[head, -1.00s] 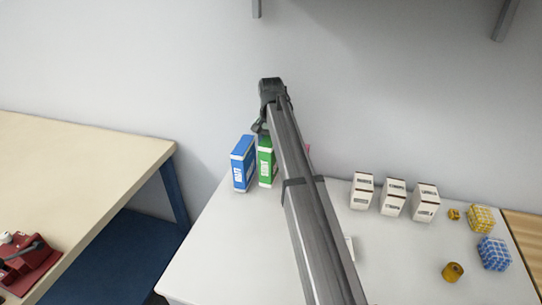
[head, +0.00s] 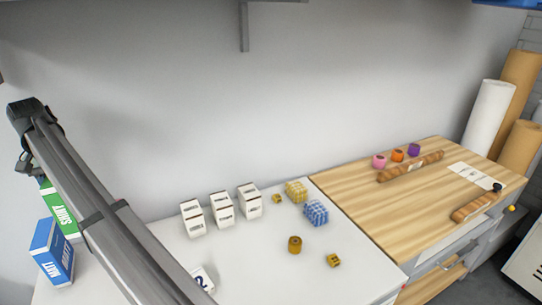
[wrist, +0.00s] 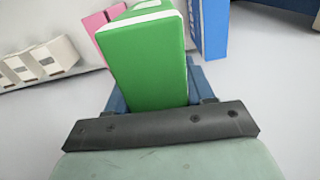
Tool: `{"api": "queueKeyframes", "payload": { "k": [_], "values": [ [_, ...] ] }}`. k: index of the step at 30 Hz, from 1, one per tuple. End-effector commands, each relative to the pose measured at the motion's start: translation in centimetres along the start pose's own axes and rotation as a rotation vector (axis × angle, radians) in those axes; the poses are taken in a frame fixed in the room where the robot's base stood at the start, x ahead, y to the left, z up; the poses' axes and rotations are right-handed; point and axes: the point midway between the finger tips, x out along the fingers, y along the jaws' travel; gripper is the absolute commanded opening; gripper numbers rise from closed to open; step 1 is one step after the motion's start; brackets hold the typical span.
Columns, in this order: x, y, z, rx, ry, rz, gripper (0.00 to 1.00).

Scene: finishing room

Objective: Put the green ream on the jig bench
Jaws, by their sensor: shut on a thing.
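The green ream (head: 62,214) is a green box with a white labelled edge, at the left of the head view, partly behind my arm. It stands out higher than the blue ream beside it and looks lifted, though its underside is hidden. My gripper (head: 32,166) is shut on it. In the wrist view the green ream (wrist: 147,62) fills the space between the jaws (wrist: 155,98). A wood-topped bench (head: 355,205) stands at the right of the head view; I cannot tell whether it is the jig bench.
The blue ream (head: 54,252) stands on the white table (head: 260,265), close to the green one. A pink box (wrist: 95,22) shows behind in the wrist view.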

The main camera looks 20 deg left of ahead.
Motion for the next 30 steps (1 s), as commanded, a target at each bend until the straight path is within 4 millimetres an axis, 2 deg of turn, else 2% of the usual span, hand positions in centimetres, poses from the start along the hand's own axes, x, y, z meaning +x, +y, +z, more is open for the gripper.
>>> {"api": "queueKeyframes", "payload": {
  "k": [1,8,16,23,30],
  "values": [
    [-1.2,-0.1,-0.1,0.000,0.001,-0.001,0.00],
    [-4.4,-0.1,-0.1,0.000,0.001,0.000,0.00],
    [-4.4,3.9,-1.4,0.051,0.000,0.000,0.00],
    [-4.4,9.6,-3.1,0.126,0.000,0.000,0.00],
    [-4.4,18.0,-5.0,0.234,0.000,0.000,0.00]
  ]
}}
